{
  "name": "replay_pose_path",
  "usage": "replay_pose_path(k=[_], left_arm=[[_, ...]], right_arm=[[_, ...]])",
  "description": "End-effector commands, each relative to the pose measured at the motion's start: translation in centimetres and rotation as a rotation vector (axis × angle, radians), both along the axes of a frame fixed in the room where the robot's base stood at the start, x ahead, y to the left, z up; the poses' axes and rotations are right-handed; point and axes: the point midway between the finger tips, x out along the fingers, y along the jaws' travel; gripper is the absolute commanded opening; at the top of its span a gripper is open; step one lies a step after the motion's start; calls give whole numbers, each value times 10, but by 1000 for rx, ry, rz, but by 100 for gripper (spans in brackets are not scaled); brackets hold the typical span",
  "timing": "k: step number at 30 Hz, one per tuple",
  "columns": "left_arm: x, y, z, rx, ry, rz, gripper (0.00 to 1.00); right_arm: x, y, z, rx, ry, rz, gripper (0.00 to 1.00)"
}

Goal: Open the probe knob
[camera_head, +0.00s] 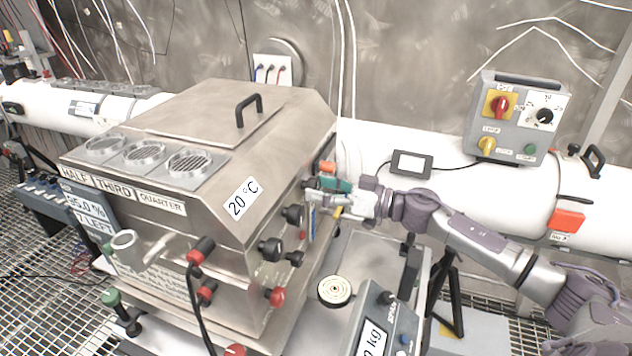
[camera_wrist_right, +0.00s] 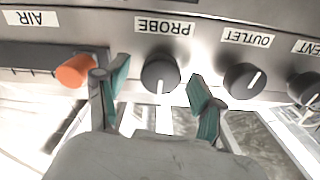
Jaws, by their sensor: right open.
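The probe knob (camera_wrist_right: 160,72) is a dark round knob with a white pointer line, under a PROBE label (camera_wrist_right: 164,26) that appears upside down in the right wrist view. My right gripper (camera_wrist_right: 156,76) is open, with one teal-padded finger on each side of the knob. I cannot tell whether either pad touches it. In the head view my right gripper (camera_head: 326,194) is at the right side of the steel box (camera_head: 236,150), where the arm hides the probe knob. My left gripper is not in view.
An orange knob (camera_wrist_right: 75,70) near the AIR label and the dark outlet knob (camera_wrist_right: 243,80) flank the probe knob. Black and red knobs (camera_head: 270,249) stick out of the box's side. A scale (camera_head: 384,318) stands in front, and a control box (camera_head: 516,118) is behind right.

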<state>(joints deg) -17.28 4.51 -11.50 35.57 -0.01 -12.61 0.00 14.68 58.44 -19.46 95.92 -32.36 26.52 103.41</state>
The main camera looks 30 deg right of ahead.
Motion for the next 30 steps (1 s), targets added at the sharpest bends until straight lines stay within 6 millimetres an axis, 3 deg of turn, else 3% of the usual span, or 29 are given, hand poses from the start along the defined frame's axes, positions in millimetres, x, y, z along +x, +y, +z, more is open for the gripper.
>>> replay_pose_path(k=[13, 24, 30], left_arm=[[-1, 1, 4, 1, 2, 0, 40], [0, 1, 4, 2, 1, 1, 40], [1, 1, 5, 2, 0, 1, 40]], right_arm=[[9, 9, 0, -1, 0, 1, 68], [9, 8, 0, -1, 0, 1, 8], [9, 8, 0, -10, -8, 1, 8]])
